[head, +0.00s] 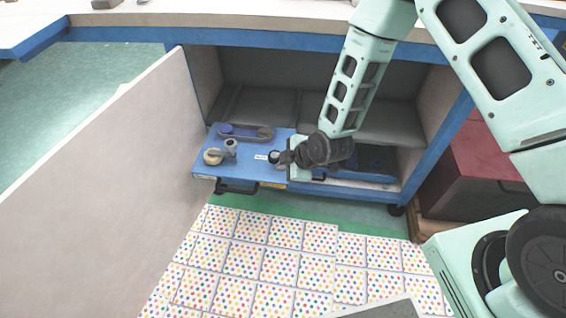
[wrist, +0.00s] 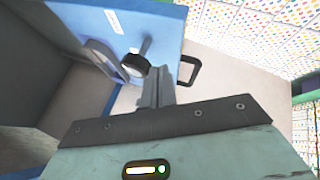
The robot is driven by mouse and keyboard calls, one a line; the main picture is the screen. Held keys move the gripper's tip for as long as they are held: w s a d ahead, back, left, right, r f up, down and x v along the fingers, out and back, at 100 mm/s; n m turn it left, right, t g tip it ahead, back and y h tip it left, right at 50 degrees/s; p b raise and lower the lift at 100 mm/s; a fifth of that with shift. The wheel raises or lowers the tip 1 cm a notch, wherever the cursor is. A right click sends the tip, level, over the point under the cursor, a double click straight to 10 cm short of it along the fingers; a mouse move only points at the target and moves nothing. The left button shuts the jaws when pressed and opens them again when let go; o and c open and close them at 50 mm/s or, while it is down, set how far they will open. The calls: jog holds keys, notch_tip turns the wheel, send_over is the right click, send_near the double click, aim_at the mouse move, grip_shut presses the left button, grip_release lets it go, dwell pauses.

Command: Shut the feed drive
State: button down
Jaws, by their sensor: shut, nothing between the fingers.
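The feed drive appears to be the blue pull-out board (head: 215,165) sticking out of the cabinet's front; no part is clearly marked with that name. The board also shows in the wrist view (wrist: 170,25). My gripper (head: 281,159) is shut and empty over the board's right part. In the wrist view its fingers (wrist: 157,90) point toward the dark ring; I cannot tell whether they touch it. My wrist hides the board's right end.
A large pale door panel (head: 110,185) stands open on the left. A black handle (head: 235,188) hangs under the board's front; a black handle also shows in the wrist view (wrist: 187,72). A red box (head: 500,165) stands at the right. The dotted floor mat (head: 260,260) is clear.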

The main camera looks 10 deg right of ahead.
jog(key=shift+w, duration=0.55)
jog(key=shift+w, duration=0.1)
